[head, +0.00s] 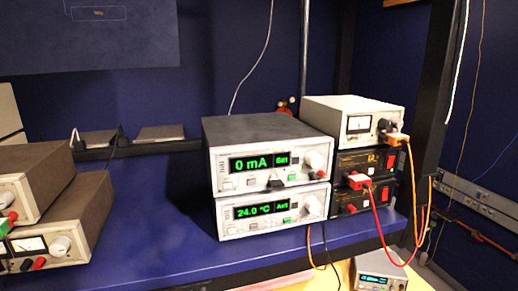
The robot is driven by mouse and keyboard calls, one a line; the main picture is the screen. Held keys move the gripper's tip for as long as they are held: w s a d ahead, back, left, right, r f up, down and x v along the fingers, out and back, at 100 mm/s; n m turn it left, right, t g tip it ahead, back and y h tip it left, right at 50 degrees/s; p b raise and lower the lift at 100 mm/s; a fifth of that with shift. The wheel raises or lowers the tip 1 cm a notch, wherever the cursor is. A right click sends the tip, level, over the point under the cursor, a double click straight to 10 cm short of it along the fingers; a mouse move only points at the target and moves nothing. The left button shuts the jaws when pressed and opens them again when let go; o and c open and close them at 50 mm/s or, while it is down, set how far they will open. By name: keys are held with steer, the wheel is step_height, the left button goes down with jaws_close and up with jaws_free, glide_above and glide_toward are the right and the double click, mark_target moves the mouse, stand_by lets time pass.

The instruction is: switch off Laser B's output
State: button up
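No label reading Laser B is legible. A grey instrument (262,133) on the blue bench shows "0 mA" and "Sat" in green, with small buttons and a round knob on its front. A small dark part sits at the top unit's lower front edge. Another small unit (381,279) with a lit display, too small to read, stands lower at the bottom right. My gripper is not in view.
Right of the stack, a grey meter unit (352,110) sits on black units (366,160) with orange and red cables hanging in front. More instruments (40,190) stand at the left. A dark post (436,90) rises at the right. The bench (150,225) is bare between the stacks.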

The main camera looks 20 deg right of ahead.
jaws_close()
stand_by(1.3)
